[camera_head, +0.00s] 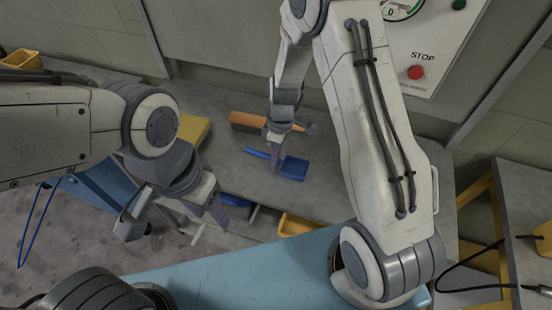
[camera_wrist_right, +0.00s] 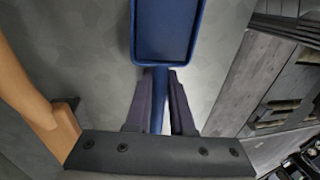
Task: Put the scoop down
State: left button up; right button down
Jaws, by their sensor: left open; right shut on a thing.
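The blue scoop has a shallow rectangular pan (camera_head: 293,168) and a straight handle, and shows over the grey bench (camera_head: 225,150) in the head view. My right gripper (camera_head: 275,163) points down and is shut on the handle, close to the pan. In the right wrist view the pan (camera_wrist_right: 166,30) lies beyond the fingertips, with the handle running between the two fingers (camera_wrist_right: 161,95). I cannot tell whether the scoop touches the bench. My left gripper (camera_head: 218,212) is open and empty, in front of the bench's near edge.
An orange brush-like tool (camera_head: 257,122) lies on the bench behind the scoop; its orange part also shows in the wrist view (camera_wrist_right: 28,95). A yellow item (camera_head: 193,131) is to the left. A yellow bin (camera_head: 298,225) sits below the bench edge. A panel with a red stop button (camera_head: 416,72) is behind.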

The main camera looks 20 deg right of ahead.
jog(key=c, duration=0.8)
grip_release()
jog(key=shift+r+p, duration=0.25)
jog(key=shift+p, duration=0.1)
notch_tip(320, 180, up, 11)
jog(key=w+d+b, duration=0.2)
jog(key=s+a+r+m, duration=0.1)
jog(key=s+a+r, duration=0.5)
jog(key=s+a, duration=0.3)
jog(key=s+m, duration=0.1)
jog(key=s, duration=0.3)
jog(key=s+r+m+t, duration=0.1)
jog(key=s, duration=0.4)
jog(key=s+m, duration=0.1)
jog(key=s, duration=0.4)
jog(key=shift+s+a+r+t, duration=0.2)
jog(key=shift+s+r+t, duration=0.05)
jog(key=shift+r+t, duration=0.1)
